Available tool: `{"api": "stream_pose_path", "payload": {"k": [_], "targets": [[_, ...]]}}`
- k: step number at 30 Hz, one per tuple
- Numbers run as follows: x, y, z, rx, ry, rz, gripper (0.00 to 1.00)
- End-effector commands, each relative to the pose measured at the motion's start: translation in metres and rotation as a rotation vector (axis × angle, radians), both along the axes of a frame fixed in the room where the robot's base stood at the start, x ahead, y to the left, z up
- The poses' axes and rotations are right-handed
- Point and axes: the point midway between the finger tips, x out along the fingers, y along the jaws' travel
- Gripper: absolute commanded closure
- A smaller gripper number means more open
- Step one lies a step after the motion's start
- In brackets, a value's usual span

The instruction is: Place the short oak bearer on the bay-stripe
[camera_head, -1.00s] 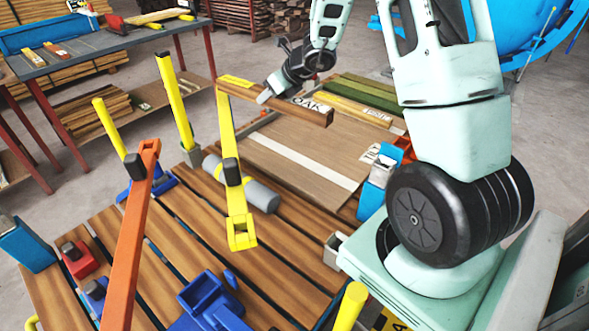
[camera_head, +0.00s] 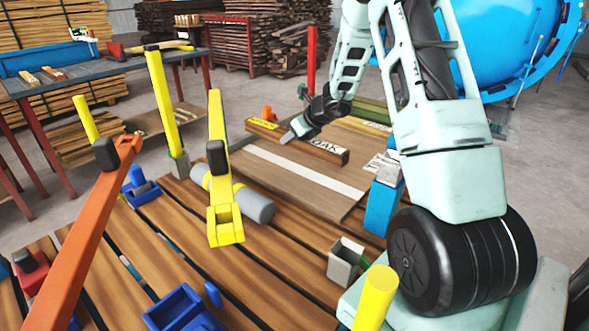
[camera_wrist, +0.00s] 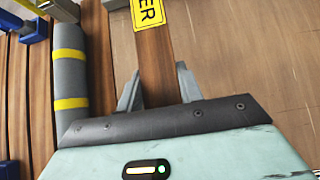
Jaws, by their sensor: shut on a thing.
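The short oak bearer (camera_head: 300,142) is a brown wooden bar with a yellow label at its left end and a white OAK marking towards its right end. My gripper (camera_head: 290,136) is shut on it near its middle. In the wrist view the bearer (camera_wrist: 158,62) runs between the two grey fingers, yellow label beyond them. The bay-stripe (camera_head: 302,170) is a white band across the brown board (camera_head: 270,176). In the head view the bearer appears behind the stripe, roughly parallel to it. I cannot tell its height above the board.
A grey roller with yellow bands (camera_head: 252,203) lies left of the board. Yellow posts (camera_head: 166,100) and an orange bar (camera_head: 85,230) stand at the left. A blue upright (camera_head: 382,200) stands at the board's right. Green and yellow-labelled bars lie behind the board.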

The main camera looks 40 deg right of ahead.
Motion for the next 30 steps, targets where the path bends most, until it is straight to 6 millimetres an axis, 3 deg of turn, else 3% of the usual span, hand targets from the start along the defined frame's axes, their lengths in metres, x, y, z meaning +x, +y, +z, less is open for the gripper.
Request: {"api": "stream_pose_path", "payload": {"k": [3, 16, 30], "targets": [[0.000, 0.001, -0.025, 0.003, 0.002, 0.000, 1.00], [0.000, 0.000, -0.072, 0.001, 0.000, 0.001, 1.00], [0.000, 0.000, -0.080, 0.000, -0.002, -0.001, 1.00]]}}
